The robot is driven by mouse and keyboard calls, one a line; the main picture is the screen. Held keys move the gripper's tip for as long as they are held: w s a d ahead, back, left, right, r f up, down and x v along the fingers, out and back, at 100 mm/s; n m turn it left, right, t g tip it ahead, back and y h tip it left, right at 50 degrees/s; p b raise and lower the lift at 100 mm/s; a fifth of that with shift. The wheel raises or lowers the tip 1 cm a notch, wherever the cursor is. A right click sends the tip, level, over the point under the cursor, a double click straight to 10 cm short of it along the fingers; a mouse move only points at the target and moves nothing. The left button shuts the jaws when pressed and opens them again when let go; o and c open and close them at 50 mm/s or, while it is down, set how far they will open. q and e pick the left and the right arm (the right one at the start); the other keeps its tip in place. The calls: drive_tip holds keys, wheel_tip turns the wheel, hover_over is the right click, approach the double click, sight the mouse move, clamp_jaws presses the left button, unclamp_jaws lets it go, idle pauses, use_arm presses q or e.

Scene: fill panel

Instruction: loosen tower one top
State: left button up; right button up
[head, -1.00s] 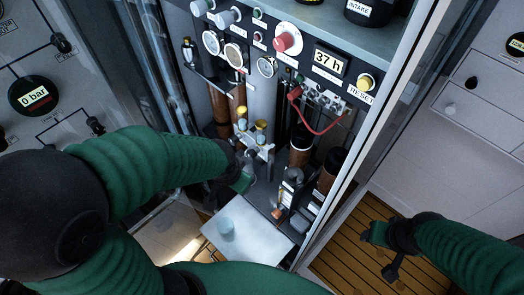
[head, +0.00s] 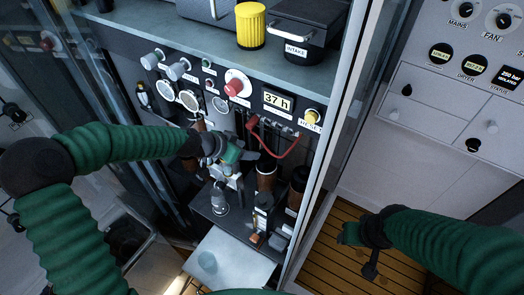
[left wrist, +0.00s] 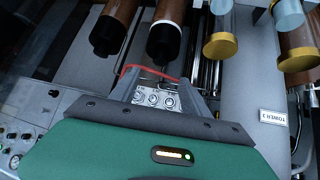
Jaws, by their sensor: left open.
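My left gripper (head: 232,157) is raised in front of the tall cylinders in the open cabinet. In the left wrist view its fingers (left wrist: 165,85) are apart with nothing between them. Brown cylinders with black ends (left wrist: 165,45) lie beyond the fingertips. A tower label (left wrist: 273,116) is on the right; I cannot tell which tower is tower one. In the head view my arm and gripper hide part of the cylinders. My right gripper (head: 362,238) is over the slatted floor, its jaws unclear.
A red hose (head: 282,148) loops below the control panel (head: 230,88), which has gauges and an hours display (head: 277,100). A frame post (head: 325,150) bounds the cabinet on the right.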

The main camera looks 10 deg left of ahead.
sight(265, 152)
use_arm(q)
drive_tip(key=p+x, duration=0.1)
drive_tip(key=x, duration=0.9)
drive_tip(key=shift+w+d+f, duration=0.1)
drive_tip(key=shift+w+f, duration=0.15)
drive_tip(key=shift+f, duration=0.1)
clamp_jaws()
